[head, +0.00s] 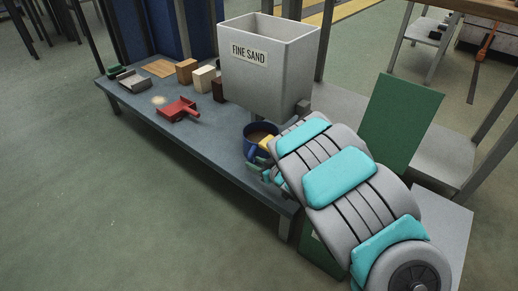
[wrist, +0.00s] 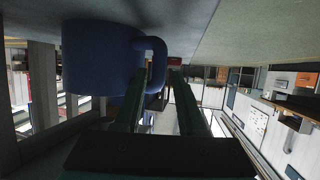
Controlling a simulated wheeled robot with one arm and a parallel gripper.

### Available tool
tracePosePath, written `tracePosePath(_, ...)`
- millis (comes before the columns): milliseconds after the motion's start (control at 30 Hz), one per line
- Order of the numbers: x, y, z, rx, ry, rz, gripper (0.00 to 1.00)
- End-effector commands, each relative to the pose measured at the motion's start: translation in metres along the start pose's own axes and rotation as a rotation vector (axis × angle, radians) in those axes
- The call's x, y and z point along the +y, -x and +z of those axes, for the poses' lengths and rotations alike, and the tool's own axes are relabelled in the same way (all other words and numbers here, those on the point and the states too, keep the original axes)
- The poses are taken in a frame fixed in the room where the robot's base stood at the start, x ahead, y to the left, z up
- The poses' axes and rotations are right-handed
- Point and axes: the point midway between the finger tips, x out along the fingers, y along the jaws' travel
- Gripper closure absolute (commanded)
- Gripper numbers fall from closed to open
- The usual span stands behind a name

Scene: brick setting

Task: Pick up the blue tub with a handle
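The blue tub (head: 247,133) stands on the low grey-blue bench beside the big grey bin, with something brownish inside. My arm partly covers it in the head view. In the wrist view the tub (wrist: 95,60) is large and dark at upper left, with its curved handle (wrist: 157,62) on its right side. My gripper (wrist: 158,75) has its two fingers apart, and the handle shows between or just beyond the fingertips. I cannot tell whether they touch it. In the head view the gripper is mostly hidden by my arm.
The grey bin marked FINE SAND (head: 262,85) stands close behind the tub. A red scoop (head: 178,109), several small blocks (head: 204,78) and a grey pan (head: 133,82) lie farther left on the bench (head: 205,145). A green panel (head: 402,122) stands right of my arm.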

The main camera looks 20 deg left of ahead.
Motion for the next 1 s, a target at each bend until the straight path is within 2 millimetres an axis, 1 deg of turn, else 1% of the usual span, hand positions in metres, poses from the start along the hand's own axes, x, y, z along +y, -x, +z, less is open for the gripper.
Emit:
tracePosePath(200, 0.001, -0.03, -0.003, 0.001, 0.0, -0.001, 0.6)
tracePosePath(300, 0.001, -0.038, -0.003, 0.002, 0.0, -0.001, 0.6)
tracePosePath(533, 0.001, -0.039, -0.004, 0.001, 0.0, 0.0, 0.6)
tracePosePath(867, 0.002, -0.039, -0.004, 0.001, 0.0, 0.001, 0.98)
tracePosePath(900, 0.001, -0.039, -0.003, 0.0, 0.0, 0.001, 1.0)
tracePosePath(1000, 0.002, -0.039, -0.003, 0.0, 0.0, 0.001, 1.0)
